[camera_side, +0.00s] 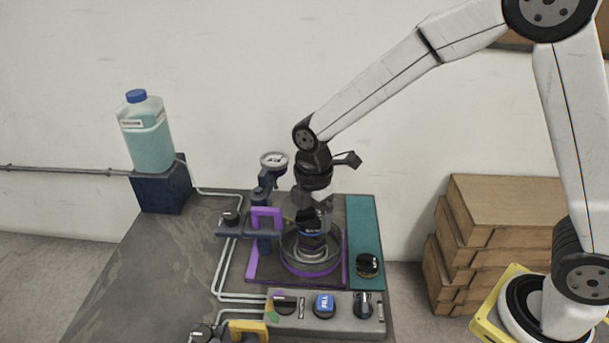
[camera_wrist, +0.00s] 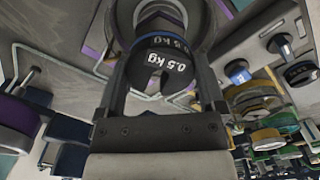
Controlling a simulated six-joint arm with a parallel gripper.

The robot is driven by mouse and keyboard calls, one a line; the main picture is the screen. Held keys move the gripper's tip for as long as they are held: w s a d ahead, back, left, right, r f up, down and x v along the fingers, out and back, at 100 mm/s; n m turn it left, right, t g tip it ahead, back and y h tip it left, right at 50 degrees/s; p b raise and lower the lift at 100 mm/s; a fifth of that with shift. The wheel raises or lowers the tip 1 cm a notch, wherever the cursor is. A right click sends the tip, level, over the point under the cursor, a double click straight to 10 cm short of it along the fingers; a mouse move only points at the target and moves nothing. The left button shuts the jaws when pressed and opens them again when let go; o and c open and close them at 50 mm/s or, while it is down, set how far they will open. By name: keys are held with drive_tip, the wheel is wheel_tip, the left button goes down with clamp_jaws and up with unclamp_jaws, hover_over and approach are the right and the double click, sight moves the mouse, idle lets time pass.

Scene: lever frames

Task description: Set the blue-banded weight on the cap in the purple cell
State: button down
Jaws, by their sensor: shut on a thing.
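My gripper (camera_side: 313,207) points down over the purple cell and is shut on the blue-banded weight (camera_side: 312,228). In the wrist view my gripper's fingers (camera_wrist: 162,85) flank this dark slotted weight (camera_wrist: 165,66), marked 0.5 kg, with a blue band at its edge. The purple cell has a purple upright frame (camera_side: 265,213) and a round metal dish with a purple ring (camera_side: 311,268). The weight is upright over the dish's middle, above a pale metal part (camera_side: 312,252) that may be the cap. I cannot tell whether the weight touches it; the weight hides most of it.
A gauge (camera_side: 273,159) stands behind the frame. A dark round weight or knob (camera_side: 368,265) is on the teal strip (camera_side: 365,225). A control box with a blue FILL button (camera_side: 324,306) is in front. A yellow frame (camera_side: 248,329) lies front left. The bench's left side is mostly clear.

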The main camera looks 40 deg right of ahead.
drive_tip(key=shift+f, duration=1)
drive_tip(key=shift+f, duration=0.2)
idle(0.7)
unclamp_jaws()
wheel_tip(320, 180, up, 8)
idle(0.7)
drive_tip(key=shift+f, duration=0.1)
